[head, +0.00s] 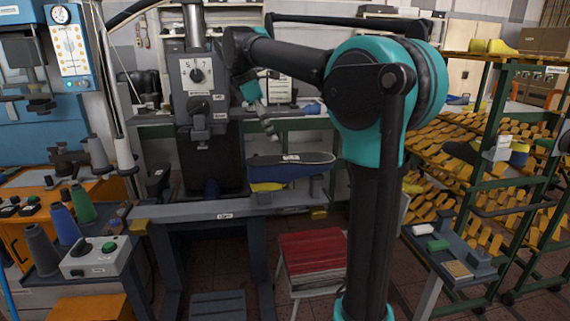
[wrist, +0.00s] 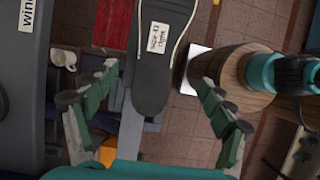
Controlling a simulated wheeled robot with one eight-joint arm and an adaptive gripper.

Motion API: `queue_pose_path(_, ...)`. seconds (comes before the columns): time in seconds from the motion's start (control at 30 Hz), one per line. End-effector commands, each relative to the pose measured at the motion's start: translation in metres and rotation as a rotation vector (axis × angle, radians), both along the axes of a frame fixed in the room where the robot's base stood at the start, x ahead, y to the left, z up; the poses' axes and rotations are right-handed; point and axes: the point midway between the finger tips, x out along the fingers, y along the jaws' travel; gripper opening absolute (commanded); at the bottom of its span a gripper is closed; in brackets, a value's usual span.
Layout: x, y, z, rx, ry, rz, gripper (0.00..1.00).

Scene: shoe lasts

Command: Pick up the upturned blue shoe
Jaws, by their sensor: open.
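The upturned blue shoe (head: 288,172) sits sole up on a support at the bench, with its dark sole and a small white label on top. A yellow part (head: 267,187) shows beneath it. In the wrist view its grey-black sole (wrist: 152,85) with a "size 42" label runs from the top edge down between the fingers. My gripper (head: 268,132) is above the shoe's left end, apart from it. In the wrist view my gripper (wrist: 155,88) is open, one green finger on each side of the sole. The shoe's sides are mostly hidden there.
A grey press machine (head: 205,100) stands just left of the shoe. A red-topped stack (head: 311,250) is below it on the floor side. Racks of yellow lasts (head: 450,190) stand at right. Thread cones and a switch box (head: 97,258) are at left.

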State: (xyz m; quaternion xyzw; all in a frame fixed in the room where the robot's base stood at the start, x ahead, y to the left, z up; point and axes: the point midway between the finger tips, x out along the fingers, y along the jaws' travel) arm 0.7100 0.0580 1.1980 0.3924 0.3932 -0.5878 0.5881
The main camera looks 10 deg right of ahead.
Motion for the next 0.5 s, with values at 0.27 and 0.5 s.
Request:
queue_pose_path(0.27, 0.0, -0.014, -0.032, 0.0, -0.001, -0.002, 0.82)
queue_pose_path(0.5, 0.0, -0.032, -0.076, 0.0, -0.001, -0.003, 0.82)
